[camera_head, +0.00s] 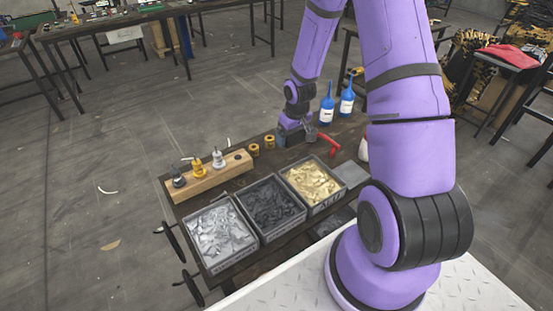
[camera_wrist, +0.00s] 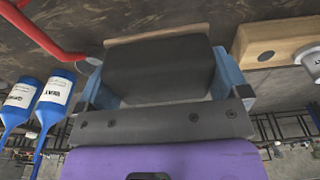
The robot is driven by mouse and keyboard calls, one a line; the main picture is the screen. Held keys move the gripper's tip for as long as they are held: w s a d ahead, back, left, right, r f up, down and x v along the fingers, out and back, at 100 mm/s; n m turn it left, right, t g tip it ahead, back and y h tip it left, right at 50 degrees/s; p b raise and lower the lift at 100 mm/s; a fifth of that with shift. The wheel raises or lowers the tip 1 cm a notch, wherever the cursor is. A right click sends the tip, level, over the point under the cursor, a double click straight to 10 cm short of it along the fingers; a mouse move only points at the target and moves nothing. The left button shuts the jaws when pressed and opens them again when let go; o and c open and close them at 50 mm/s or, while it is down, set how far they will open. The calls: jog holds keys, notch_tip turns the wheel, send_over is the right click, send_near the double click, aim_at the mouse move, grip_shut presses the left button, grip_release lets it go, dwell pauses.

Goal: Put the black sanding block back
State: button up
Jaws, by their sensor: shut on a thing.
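The black sanding block (camera_wrist: 158,66) fills the middle of the wrist view, with a thin tan strip along its far edge. My gripper (camera_wrist: 160,78) is shut on it, with a blue finger on each side. In the head view my gripper (camera_head: 297,133) is low over the far part of the dark workbench (camera_head: 182,207), between the brass-coloured spools and the red handle. The block is hard to make out there. I cannot tell whether it touches the bench.
A red handle (camera_head: 328,145) lies close right of my gripper. Blue bottles (camera_head: 327,112) stand behind it. Two spools (camera_head: 255,150) and a wooden rack (camera_head: 207,182) are left. Bins of silver (camera_head: 220,259), black (camera_head: 270,237) and brass-coloured (camera_head: 325,209) pieces line the front.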

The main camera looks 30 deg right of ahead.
send_over(290, 162)
notch_tip(290, 162, down, 5)
jog(key=shift+s+a, duration=0.1)
jog(key=shift+s, duration=0.05)
jog(key=shift+f, duration=2.35)
jog(key=o, duration=0.4)
jog(key=shift+f, duration=0.15)
jog(key=shift+o, duration=0.4)
